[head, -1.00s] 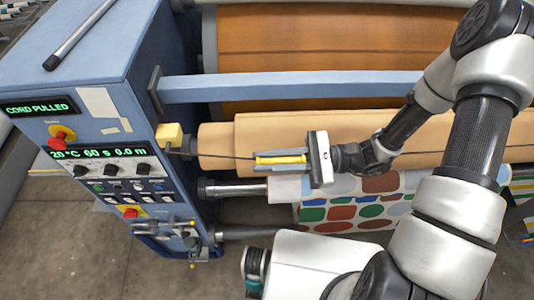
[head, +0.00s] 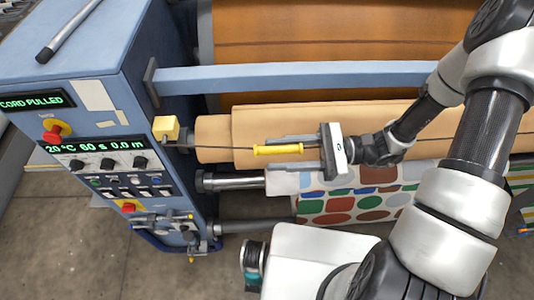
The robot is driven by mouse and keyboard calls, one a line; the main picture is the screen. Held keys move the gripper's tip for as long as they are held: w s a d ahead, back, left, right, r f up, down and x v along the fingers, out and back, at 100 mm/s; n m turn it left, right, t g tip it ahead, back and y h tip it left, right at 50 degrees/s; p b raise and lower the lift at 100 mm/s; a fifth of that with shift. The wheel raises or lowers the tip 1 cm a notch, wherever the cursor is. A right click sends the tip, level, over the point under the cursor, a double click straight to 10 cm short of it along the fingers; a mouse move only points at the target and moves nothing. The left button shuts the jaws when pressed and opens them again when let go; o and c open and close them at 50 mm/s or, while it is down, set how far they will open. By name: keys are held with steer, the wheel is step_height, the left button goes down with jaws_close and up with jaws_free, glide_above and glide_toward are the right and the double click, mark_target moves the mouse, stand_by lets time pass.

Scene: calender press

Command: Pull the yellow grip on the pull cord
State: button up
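The yellow grip (head: 264,150) hangs on the dark pull cord (head: 215,148), which runs almost level from the yellow box (head: 166,128) on the blue machine side. My gripper (head: 290,151) comes from the right. Its fingers are apart, one above and one below the right part of the yellow grip, with gaps visible between. The left part of the grip sticks out past the fingertips. The upper display (head: 36,102) reads CORD PULLED.
The tan roller (head: 370,120) lies behind the gripper, with patterned fabric (head: 345,205) below it. A blue crossbar (head: 300,79) runs above. The control panel (head: 110,170) with buttons and red stops is at the left.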

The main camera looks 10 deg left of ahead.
steer(key=b+v, duration=0.1)
steer(key=v, duration=1.3)
steer(key=shift+b, duration=0.35)
steer(key=shift+s, duration=0.15)
